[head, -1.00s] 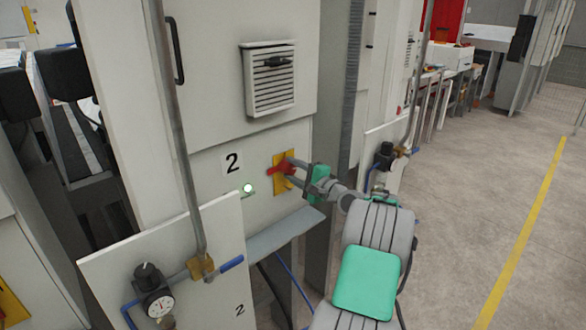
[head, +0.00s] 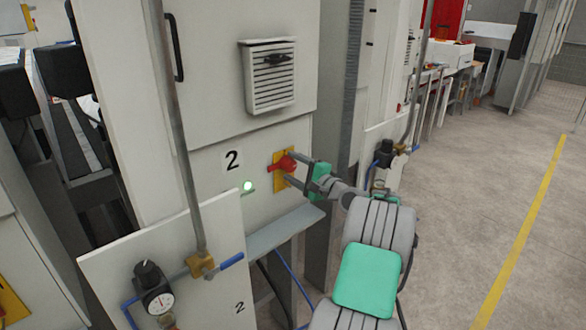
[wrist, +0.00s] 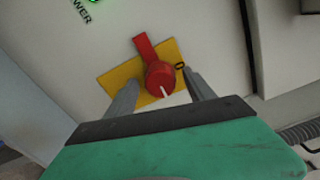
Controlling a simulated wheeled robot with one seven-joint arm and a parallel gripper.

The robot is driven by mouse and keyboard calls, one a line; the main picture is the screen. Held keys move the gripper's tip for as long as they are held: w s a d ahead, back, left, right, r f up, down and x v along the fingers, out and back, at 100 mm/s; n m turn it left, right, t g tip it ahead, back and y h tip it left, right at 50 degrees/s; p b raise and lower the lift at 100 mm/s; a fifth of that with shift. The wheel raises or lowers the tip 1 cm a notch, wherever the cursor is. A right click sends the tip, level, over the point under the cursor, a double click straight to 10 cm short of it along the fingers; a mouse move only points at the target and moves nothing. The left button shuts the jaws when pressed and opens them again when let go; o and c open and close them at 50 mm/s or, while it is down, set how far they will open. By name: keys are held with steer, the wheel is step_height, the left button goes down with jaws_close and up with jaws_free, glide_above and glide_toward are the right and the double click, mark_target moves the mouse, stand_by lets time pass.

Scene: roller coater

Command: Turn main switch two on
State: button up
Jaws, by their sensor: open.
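Main switch two is a red rotary knob (head: 284,164) on a yellow plate (head: 279,184), on the light cabinet front right of the number 2 (head: 233,161). A lit green lamp (head: 248,186) sits left of the switch. My gripper (head: 297,170) is open and empty in front of the switch, slightly to its right. In the wrist view the red knob (wrist: 159,77) lies between and beyond the spread fingers (wrist: 160,84). Its handle points up and slightly left, and a white mark shows at its lower right. I cannot tell whether a finger touches the knob.
A grey ledge (head: 275,232) juts out below the switch. A vertical pipe (head: 180,140) and a white panel with a gauge (head: 155,295) stand at left. Another valve assembly (head: 385,155) is behind my arm. The floor (head: 480,190) at right is clear.

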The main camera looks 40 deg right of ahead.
steer(key=s+b, duration=0.2)
steer(key=s, duration=0.5)
steer(key=shift+s, duration=0.25)
steer(key=shift+d, duration=0.1)
